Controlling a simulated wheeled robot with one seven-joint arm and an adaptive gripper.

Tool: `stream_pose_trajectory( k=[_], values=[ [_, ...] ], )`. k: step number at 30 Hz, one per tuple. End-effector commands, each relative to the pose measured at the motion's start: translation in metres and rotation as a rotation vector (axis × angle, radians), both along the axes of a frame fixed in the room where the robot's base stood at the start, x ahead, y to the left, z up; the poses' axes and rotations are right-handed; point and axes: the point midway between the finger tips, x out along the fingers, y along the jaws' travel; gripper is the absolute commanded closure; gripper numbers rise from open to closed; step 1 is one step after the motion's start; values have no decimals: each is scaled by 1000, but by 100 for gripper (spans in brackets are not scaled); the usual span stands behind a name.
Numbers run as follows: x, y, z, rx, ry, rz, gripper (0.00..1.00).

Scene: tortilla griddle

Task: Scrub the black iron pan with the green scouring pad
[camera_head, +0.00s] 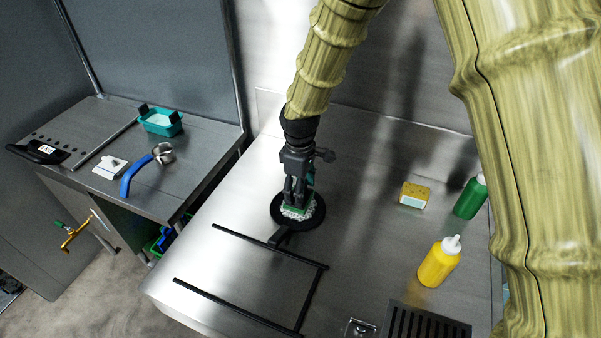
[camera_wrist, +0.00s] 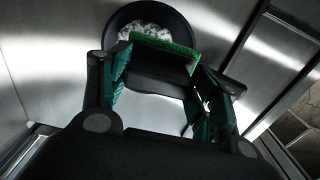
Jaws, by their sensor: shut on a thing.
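The black iron pan (camera_head: 318,215) lies flat on the steel counter, its short handle (camera_head: 279,238) toward the front. In the wrist view the pan's rim (camera_wrist: 120,17) shows behind the pad. My gripper (camera_head: 297,203) points down over the pan and is shut on the green scouring pad (camera_wrist: 180,55). The pad (camera_head: 296,210) is at the pan's middle, with white foam (camera_wrist: 150,31) around or beneath it. I cannot tell how firmly the pad's underside touches the pan. The fingers hide part of the pad.
A yellow sponge (camera_head: 414,195), green bottle (camera_head: 470,197) and yellow bottle (camera_head: 439,262) stand to the right. A black bar frame (camera_head: 265,257) lies in front, a drain grate (camera_head: 428,322) at front right. A side table (camera_head: 190,178) holds a teal tub (camera_head: 161,121) and blue-handled tool (camera_head: 133,176).

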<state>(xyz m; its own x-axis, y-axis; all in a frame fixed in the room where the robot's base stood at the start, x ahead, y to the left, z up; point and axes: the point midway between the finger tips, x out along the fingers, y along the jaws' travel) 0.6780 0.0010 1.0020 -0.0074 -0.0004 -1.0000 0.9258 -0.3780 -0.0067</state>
Motion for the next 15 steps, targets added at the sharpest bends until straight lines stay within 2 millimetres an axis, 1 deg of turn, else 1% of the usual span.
stream_pose_trajectory(
  k=[6, 15],
  values=[
    [-3, -1, 1, 0, -5, -2, 61],
    [2, -3, -2, 0, 2, -4, 61]
  ],
)
